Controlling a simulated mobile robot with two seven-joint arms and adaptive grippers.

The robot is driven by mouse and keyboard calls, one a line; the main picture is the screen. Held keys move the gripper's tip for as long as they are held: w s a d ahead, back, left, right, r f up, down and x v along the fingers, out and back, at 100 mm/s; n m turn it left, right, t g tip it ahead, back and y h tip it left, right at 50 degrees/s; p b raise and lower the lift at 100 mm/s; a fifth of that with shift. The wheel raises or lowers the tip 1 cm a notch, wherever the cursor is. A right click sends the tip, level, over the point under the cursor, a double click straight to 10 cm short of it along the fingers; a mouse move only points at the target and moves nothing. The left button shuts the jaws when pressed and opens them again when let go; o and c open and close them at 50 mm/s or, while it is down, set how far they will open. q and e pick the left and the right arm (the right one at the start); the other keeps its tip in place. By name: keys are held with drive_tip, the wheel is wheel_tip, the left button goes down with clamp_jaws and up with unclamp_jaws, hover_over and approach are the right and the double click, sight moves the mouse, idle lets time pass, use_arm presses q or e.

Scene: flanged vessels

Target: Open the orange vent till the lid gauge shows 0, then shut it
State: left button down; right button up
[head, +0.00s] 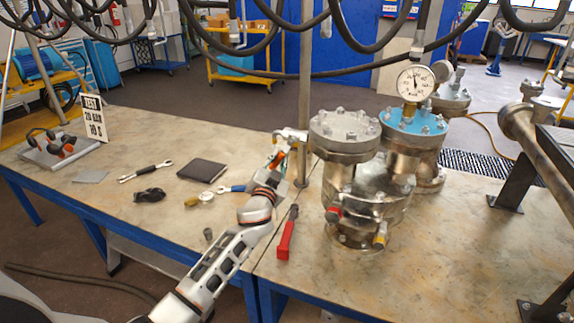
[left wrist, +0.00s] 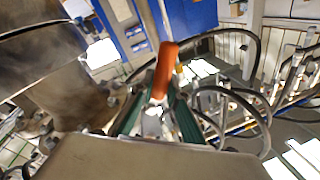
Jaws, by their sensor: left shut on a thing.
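The metal flanged vessel (head: 345,175) stands on the bench, with bolted lids. The lid gauge (head: 415,83) is a white round dial above the blue lid (head: 412,122). Its needle points roughly upward, off the bottom of the scale; the figure is too small to read. My left gripper (head: 281,152) is at the left side of the vessel, just below the grey lid's rim. In the left wrist view the orange vent handle (left wrist: 165,70) stands up between the green-sided fingers (left wrist: 155,112), which are shut on it. My right gripper is not in view.
A dark notebook (head: 202,170), a wrench (head: 146,172) and a test sign (head: 93,118) are on the left. A vertical post (head: 304,90) stands close behind my left gripper. Black hoses hang overhead.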

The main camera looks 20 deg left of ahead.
use_arm(q)
drive_tip(key=m, duration=0.1)
drive_tip(key=a+m, duration=0.1)
drive_tip(key=m, duration=0.1)
drive_tip(key=shift+a+r+h+b, duration=0.15)
drive_tip(key=shift+r+h+b, duration=0.15)
drive_tip(key=shift+r, duration=0.1)
drive_tip(key=m, duration=0.1)
drive_tip(key=r+m, duration=0.1)
drive_tip(key=m, duration=0.1)
drive_tip(key=a+m+t+h, duration=0.1)
drive_tip(key=shift+r, duration=0.35)
drive_tip(key=m, duration=0.1)
drive_tip(key=r+m, duration=0.1)
drive_tip(key=m+h+p, duration=0.1)
drive_tip(key=m, duration=0.1)
drive_tip(key=shift+a+r, duration=0.25)
drive_tip(key=shift+r, duration=0.05)
drive_tip(key=shift+r+m+h, duration=0.2)
drive_tip(key=shift+m, duration=0.5)
drive_tip(key=shift+r+m+h, duration=0.2)
drive_tip(key=shift+m, duration=0.5)
drive_tip(key=c, duration=2)
unclamp_jaws()
drive_tip(key=shift+o, duration=0.2)
